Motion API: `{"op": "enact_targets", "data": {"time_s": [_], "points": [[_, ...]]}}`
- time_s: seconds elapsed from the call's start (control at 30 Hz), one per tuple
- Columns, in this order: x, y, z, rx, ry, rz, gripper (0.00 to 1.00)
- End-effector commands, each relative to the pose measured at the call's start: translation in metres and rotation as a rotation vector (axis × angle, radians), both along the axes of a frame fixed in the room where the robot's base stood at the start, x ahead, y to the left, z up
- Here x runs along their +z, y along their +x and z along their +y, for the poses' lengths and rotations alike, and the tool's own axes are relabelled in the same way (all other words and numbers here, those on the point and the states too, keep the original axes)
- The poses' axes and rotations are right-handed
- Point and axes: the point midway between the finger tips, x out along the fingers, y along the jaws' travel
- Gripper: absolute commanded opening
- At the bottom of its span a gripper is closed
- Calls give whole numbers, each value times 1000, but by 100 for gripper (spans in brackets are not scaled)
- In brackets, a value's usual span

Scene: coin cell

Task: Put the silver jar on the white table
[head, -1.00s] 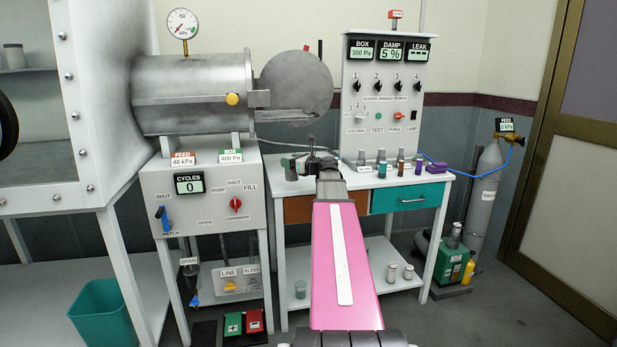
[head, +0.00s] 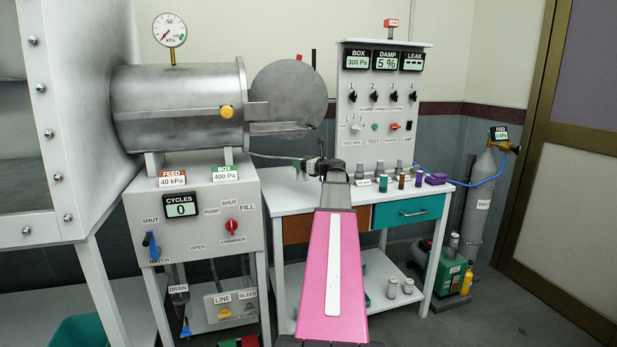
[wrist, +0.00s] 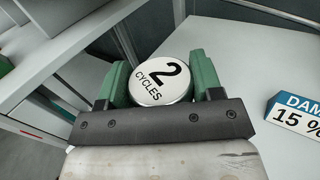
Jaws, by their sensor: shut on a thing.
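My gripper (wrist: 160,90) is shut on a round jar whose white top (wrist: 161,82) reads "2 CYCLES". Little of its silver-grey side shows in the wrist view, and its base is hidden. In the head view my gripper (head: 318,166) is over the left part of the white table (head: 285,196), with my pink arm in front. I cannot tell whether the jar touches the tabletop.
A control panel (head: 383,115) stands at the table's back, with several small vials (head: 401,181) and a purple block (head: 436,179) before it. A metal chamber (head: 180,108) is to the left. A "DAMP 15%" tag (wrist: 298,115) lies right of my gripper. Bare tabletop lies between.

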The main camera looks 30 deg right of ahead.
Motion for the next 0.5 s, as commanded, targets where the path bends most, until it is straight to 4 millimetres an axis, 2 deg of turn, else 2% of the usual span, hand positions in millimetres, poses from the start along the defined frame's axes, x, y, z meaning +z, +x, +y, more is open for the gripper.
{"op": "enact_targets", "data": {"time_s": [0.03,0.2,0.37,0.5], "points": [[-6,1,-12,-2,1,0,34],[-17,-1,-29,0,1,-1,34],[-22,-2,-32,0,0,-1,34],[-38,-2,-32,0,2,1,34]]}}
